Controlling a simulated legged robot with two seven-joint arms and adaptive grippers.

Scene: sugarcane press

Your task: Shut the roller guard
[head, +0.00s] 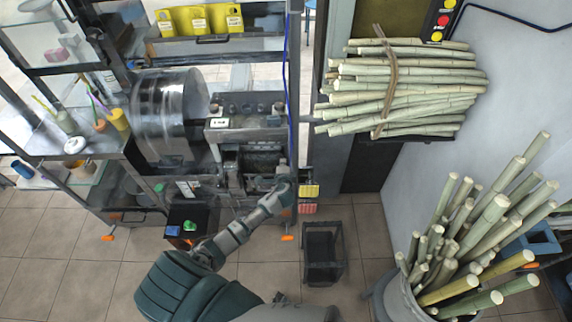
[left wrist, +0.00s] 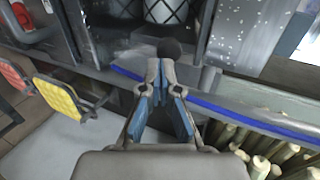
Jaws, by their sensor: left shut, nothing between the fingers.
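The sugarcane press (head: 250,130) stands in the middle of the metal frame, with a big shiny drum (head: 165,105) at its left. I cannot clearly tell the roller guard apart from the press, nor its angle. My left gripper (head: 286,174) is at the press's right front edge. In the left wrist view its fingertips (left wrist: 163,66) are together and empty, just below a round black knob (left wrist: 170,48). I cannot tell whether they touch it. Pale rollers (left wrist: 165,10) show behind the knob. My right gripper is not in view.
A blue strip (left wrist: 215,101) runs along the frame edge close to my fingers. Yellow and red tags (head: 309,191) hang beside my gripper. A black crate (head: 323,250) is on the floor. Cane lies bundled (head: 400,85) on a shelf and stands in a bin (head: 395,290).

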